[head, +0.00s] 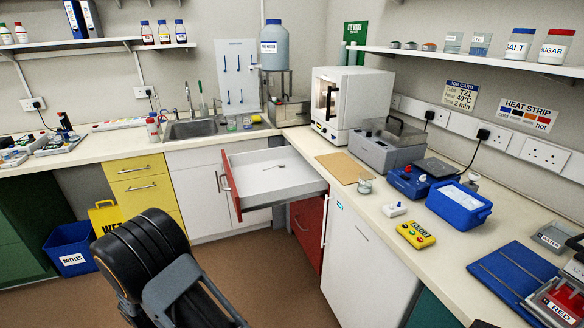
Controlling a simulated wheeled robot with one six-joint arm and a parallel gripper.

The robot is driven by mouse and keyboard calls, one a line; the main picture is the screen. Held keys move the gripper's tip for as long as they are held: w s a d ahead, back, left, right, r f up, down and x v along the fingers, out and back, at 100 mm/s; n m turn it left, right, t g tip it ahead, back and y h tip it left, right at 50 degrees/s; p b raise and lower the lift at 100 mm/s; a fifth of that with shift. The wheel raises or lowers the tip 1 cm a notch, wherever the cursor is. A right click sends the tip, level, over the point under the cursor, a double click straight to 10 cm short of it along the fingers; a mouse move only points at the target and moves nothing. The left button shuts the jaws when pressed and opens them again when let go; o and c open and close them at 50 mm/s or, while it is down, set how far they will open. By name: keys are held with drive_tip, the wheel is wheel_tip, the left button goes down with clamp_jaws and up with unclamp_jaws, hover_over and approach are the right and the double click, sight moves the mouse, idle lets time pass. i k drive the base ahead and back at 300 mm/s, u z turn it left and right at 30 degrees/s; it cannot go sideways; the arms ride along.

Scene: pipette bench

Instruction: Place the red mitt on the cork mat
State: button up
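I see no red mitt anywhere in this view. A flat tan mat that looks like the cork mat (344,168) lies on the right-hand worktop, in front of the white oven-like box. Its top looks bare, and a small glass beaker (365,184) stands by its near right corner. Part of my arm (150,262) shows at the lower left, in front of the cabinets and away from the mat. My gripper's fingers do not show.
A drawer with a red front (231,186) stands pulled out below the corner, with a small metal utensil (275,166) inside. A grey lidded bath (387,145), a blue tub (459,203) and a yellow timer (415,234) stand on the right worktop. A blue bin (71,250) is on the floor.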

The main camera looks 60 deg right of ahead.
sight(350, 173)
drive_tip(key=i, duration=0.85)
drive_tip(key=z, duration=2.15)
